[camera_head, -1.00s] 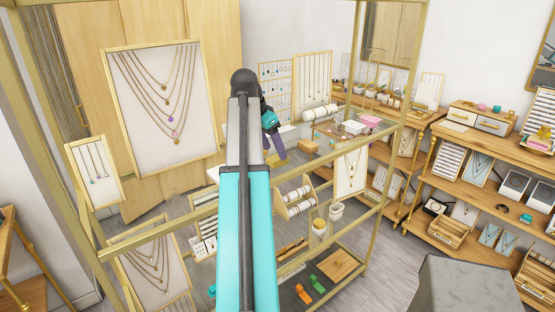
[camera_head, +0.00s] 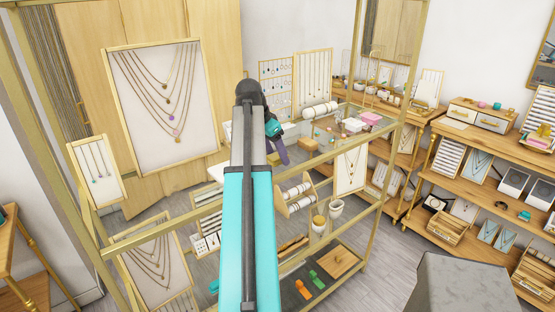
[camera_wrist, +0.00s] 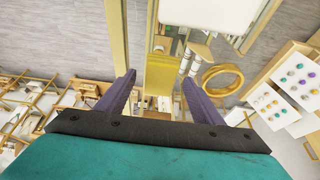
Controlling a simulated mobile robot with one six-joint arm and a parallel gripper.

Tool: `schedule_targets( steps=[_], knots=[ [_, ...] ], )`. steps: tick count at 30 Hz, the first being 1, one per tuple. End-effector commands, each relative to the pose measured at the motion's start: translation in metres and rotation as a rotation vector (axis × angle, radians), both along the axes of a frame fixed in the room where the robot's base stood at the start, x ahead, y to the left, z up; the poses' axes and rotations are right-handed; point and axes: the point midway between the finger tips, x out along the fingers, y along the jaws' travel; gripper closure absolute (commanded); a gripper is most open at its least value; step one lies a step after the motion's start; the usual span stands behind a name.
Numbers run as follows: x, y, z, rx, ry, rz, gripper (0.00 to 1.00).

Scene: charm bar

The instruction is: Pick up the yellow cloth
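A flat yellow piece (camera_wrist: 159,76), which looks like the yellow cloth, lies between and beyond my fingertips in the wrist view. Gaps show on both sides of it, and no finger visibly touches it. I cannot tell how far below the tips it is. My gripper (camera_wrist: 157,78) is open, with its two purple fingers spread and nothing held. In the head view my gripper (camera_head: 279,149) points down near the display case's glass top.
A brass-framed display case (camera_head: 385,190) stands under and around my arm. In the wrist view a gold ring-shaped thing (camera_wrist: 222,80) lies right of the fingers.

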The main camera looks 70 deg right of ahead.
Motion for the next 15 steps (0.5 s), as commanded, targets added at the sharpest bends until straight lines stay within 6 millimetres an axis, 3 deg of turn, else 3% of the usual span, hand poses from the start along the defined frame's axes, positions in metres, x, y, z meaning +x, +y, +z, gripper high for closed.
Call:
schedule_targets(
  steps=[1, 8, 15],
  knots=[
    [0.0, 0.0, 0.0001, 0.0, 0.0, 0.0, 0.46],
    [-0.0002, -0.0001, 0.0002, 0.0, 0.0, 0.0, 0.83],
    [-0.0002, -0.0001, 0.0003, 0.0, 0.0, 0.0, 0.84]
  ],
)
